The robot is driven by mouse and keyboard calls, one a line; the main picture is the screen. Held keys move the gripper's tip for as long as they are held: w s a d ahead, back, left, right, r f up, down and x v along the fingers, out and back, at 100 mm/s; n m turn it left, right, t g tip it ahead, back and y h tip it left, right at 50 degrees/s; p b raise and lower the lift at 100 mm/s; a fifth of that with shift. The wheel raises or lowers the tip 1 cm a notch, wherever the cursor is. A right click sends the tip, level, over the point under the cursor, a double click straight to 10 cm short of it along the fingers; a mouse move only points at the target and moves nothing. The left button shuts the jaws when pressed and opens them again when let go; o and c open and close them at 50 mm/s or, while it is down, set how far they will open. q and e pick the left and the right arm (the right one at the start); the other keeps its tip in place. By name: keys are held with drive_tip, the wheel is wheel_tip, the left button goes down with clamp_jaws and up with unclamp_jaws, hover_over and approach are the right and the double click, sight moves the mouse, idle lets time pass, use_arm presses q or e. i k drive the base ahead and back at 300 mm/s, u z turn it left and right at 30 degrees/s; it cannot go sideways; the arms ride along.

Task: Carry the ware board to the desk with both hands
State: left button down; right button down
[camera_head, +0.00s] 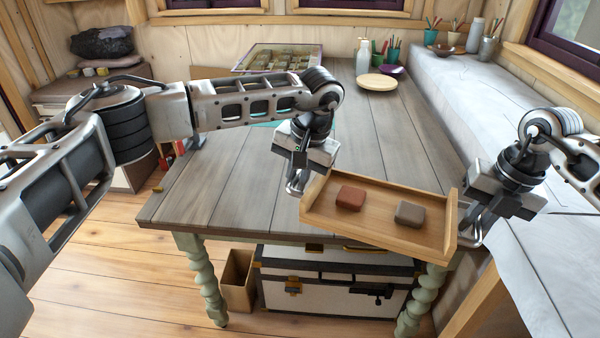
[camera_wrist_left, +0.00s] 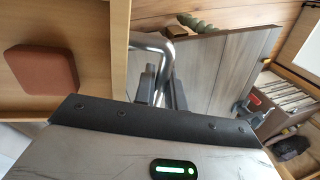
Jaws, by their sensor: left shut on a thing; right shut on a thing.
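The ware board (camera_head: 375,228) is a wooden tray with raised ends, held over the near edge of the grey plank desk (camera_head: 240,185). It slopes down to the right in the head view. A red-brown block (camera_head: 350,197) and a grey-brown block (camera_head: 409,213) lie on it, apart. My left gripper (camera_head: 297,184) is shut on the handle at the board's left end. In the left wrist view the metal handle (camera_wrist_left: 150,42) runs between the fingers, with the red-brown block (camera_wrist_left: 42,80) beside. My right gripper (camera_head: 470,230) is shut at the board's right end; its fingertips are partly hidden.
A framed board (camera_head: 278,58), a round wooden plate (camera_head: 377,82), a white bottle (camera_head: 363,57) and a purple bowl (camera_head: 391,71) occupy the desk's far end. The desk's middle is clear. A white trunk (camera_head: 330,285) stands underneath. A pale bench (camera_head: 480,110) runs along the right.

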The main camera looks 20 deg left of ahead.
sight(260, 190)
drive_tip(key=u, duration=0.6)
drive_tip(key=i, duration=0.85)
drive_tip(key=u, duration=0.4)
